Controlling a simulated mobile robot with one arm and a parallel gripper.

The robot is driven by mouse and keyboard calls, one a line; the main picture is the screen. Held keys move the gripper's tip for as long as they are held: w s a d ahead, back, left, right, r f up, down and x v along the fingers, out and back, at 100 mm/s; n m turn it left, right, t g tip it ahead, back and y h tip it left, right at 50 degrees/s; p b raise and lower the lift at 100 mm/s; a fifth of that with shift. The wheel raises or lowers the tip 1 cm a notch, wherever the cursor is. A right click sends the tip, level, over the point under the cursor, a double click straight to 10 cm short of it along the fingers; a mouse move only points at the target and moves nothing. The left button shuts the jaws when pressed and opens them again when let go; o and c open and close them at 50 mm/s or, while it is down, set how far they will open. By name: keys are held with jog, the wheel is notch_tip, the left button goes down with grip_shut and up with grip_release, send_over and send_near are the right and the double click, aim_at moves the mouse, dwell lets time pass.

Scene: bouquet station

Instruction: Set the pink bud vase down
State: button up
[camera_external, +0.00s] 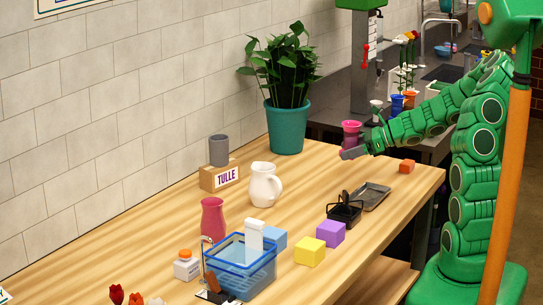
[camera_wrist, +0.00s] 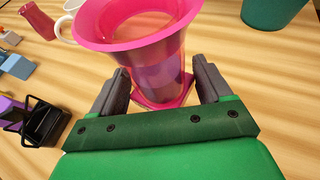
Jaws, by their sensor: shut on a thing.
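The pink bud vase (camera_external: 351,130) is at my gripper (camera_external: 354,151), over the far right part of the wooden table (camera_external: 330,180). In the wrist view the vase (camera_wrist: 135,25) fills the top middle, its wide flared rim towards the camera. It looks close to upright. The two dark fingers of my gripper (camera_wrist: 162,82) are on either side of its body, and the gripper is shut on it. The vase's foot shows low between the fingers. I cannot tell whether it touches the table.
A teal plant pot (camera_external: 287,126) stands behind, near the wall. A white pitcher (camera_external: 263,186), an orange block (camera_external: 406,166), a grey tray (camera_external: 371,196) and a black caddy (camera_external: 345,211) are on the table. A larger red-pink vase (camera_external: 212,218) stands farther left. Bare wood lies between pitcher and orange block.

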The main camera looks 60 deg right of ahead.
aim_at(389, 181)
jog(key=s+d+m+t+h, duration=0.1)
jog(key=s+d+m+h, duration=0.2)
jog(key=s+d, duration=0.6)
jog(key=shift+s+a+f, duration=0.1)
jog(key=shift+s+f, duration=0.05)
jog(key=shift+f, duration=1.3)
jog(key=shift+s+a+f, duration=0.1)
jog(key=shift+s+f, duration=0.1)
jog(key=shift+f, duration=1.3)
jog(key=shift+s+a+f, duration=0.1)
jog(key=shift+s+f, duration=0.05)
jog(key=shift+f, duration=1.3)
jog(key=o, duration=1.2)
jog(key=shift+f, duration=0.15)
jog(key=shift+o, duration=0.2)
jog(key=shift+r, duration=0.2)
jog(key=shift+v, duration=6)
